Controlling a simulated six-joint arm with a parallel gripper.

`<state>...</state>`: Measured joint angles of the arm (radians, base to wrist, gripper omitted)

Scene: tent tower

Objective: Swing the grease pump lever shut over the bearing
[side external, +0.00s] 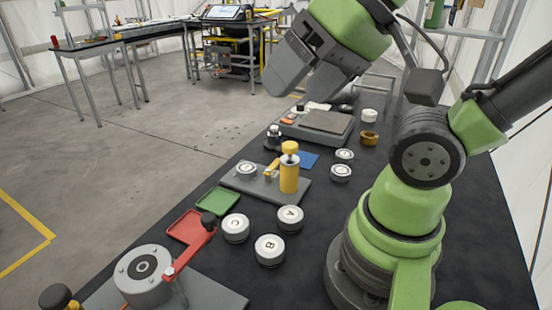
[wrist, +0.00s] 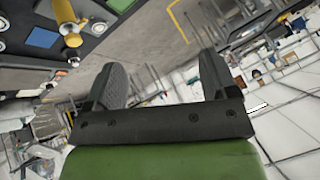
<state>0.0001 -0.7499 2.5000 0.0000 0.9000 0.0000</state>
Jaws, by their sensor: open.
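The yellow grease pump (side external: 289,172) stands upright on a grey plate (side external: 255,189). A short yellow arm (side external: 272,167) beside it points toward a round metal bearing (side external: 246,170) on the same plate. I cannot tell whether this arm touches the bearing. The pump also shows at the upper left of the wrist view (wrist: 70,27).
White round parts marked A (side external: 290,218), B (side external: 270,250) and C (side external: 235,228) stand near the pump. Red (side external: 188,227) and green (side external: 217,201) trays lie left of them. A grey fixture (side external: 318,128) stands farther back. The bench's left edge (side external: 196,184) drops to open floor.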

